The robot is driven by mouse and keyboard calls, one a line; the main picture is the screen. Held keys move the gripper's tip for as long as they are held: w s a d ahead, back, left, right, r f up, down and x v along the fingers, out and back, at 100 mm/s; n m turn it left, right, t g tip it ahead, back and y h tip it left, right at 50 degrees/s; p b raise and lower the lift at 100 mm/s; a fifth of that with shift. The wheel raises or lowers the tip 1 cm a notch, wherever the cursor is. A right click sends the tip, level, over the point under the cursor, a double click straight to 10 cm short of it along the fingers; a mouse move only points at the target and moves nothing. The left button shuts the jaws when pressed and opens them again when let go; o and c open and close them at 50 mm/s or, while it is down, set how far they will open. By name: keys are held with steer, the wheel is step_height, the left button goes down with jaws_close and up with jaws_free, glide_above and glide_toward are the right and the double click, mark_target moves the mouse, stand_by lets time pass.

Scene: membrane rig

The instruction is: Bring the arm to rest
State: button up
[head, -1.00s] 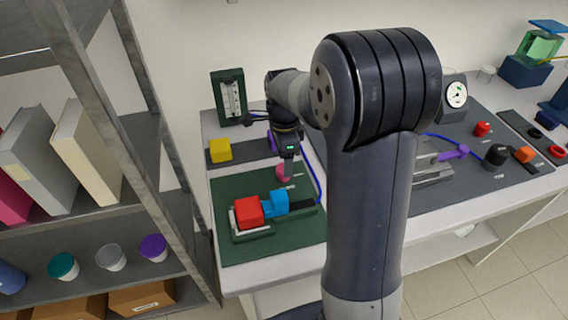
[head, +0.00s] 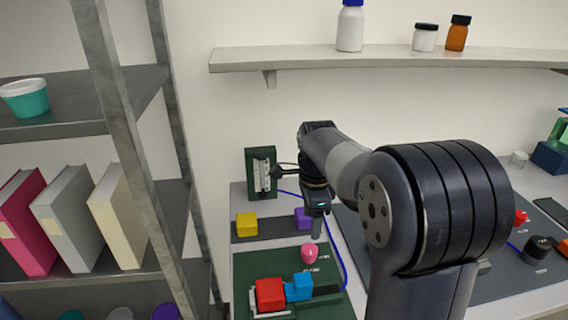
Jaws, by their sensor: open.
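My gripper (head: 316,232) points down above the left end of the bench, over the green mat (head: 245,265). It is small in the head view, with its tips just above or behind a pink knob (head: 309,253); I cannot tell whether they touch. I see nothing held in it. My arm reaches across the right half of the view and hides the middle of the bench.
A red block (head: 269,294) and a blue block (head: 299,287) sit on the green mat. Yellow (head: 246,223) and purple (head: 302,218) blocks stand behind. A wall shelf (head: 385,60) with bottles is above. A metal rack (head: 125,140) stands left.

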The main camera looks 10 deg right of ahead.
mark_target(309, 248)
step_height(309, 248, down, 10)
steer(key=shift+f, duration=0.15)
stand_by(0.3)
steer(key=shift+r, duration=0.2)
